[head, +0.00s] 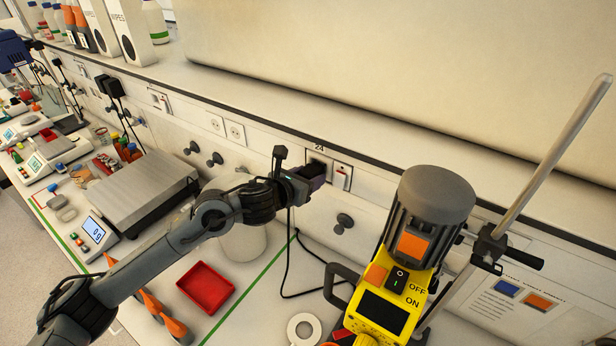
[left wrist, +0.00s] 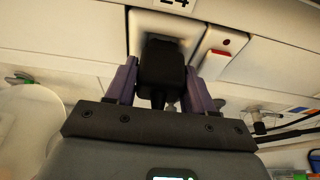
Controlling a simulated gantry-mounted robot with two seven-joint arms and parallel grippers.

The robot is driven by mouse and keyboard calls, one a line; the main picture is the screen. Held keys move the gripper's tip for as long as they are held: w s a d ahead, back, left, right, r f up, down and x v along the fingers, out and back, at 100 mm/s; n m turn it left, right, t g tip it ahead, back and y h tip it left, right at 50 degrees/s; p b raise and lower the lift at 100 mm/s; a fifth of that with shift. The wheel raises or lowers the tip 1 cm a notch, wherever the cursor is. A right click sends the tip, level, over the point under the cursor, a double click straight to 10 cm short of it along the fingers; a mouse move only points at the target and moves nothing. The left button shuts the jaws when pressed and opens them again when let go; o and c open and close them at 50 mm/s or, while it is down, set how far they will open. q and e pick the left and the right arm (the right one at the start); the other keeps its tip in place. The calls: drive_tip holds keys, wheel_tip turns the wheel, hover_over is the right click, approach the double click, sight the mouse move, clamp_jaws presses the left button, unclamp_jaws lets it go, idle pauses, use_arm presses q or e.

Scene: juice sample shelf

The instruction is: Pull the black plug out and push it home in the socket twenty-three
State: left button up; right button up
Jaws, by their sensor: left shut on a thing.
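My left gripper (head: 314,182) is at the wall strip, at the socket marked 24. In the left wrist view its purple fingers (left wrist: 161,88) are shut on the sides of the black plug (left wrist: 162,66). The plug is up against the white plate of socket 24 (left wrist: 190,29); how deep its pins sit is hidden. A black cord (head: 287,250) hangs below the gripper to the bench. Further left on the strip are two round sockets (head: 216,124) and (head: 235,132); I cannot read a number twenty-three there. My right gripper is not in view.
A switch with a red mark (head: 342,177) sits right beside socket 24. A yellow and grey stirrer motor (head: 425,225) and a metal rod (head: 555,155) stand close on the right. Dark knobs (head: 345,221) stick out of the panel below. A red tray (head: 206,287) lies on the bench.

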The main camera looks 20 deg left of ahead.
use_arm(q)
drive_tip(key=shift+s, duration=0.15)
drive_tip(key=shift+s+a, duration=0.2)
drive_tip(key=shift+s, duration=0.5)
drive_tip(key=shift+s+a, duration=0.2)
drive_tip(key=shift+s, duration=0.5)
drive_tip(key=shift+s, duration=0.1)
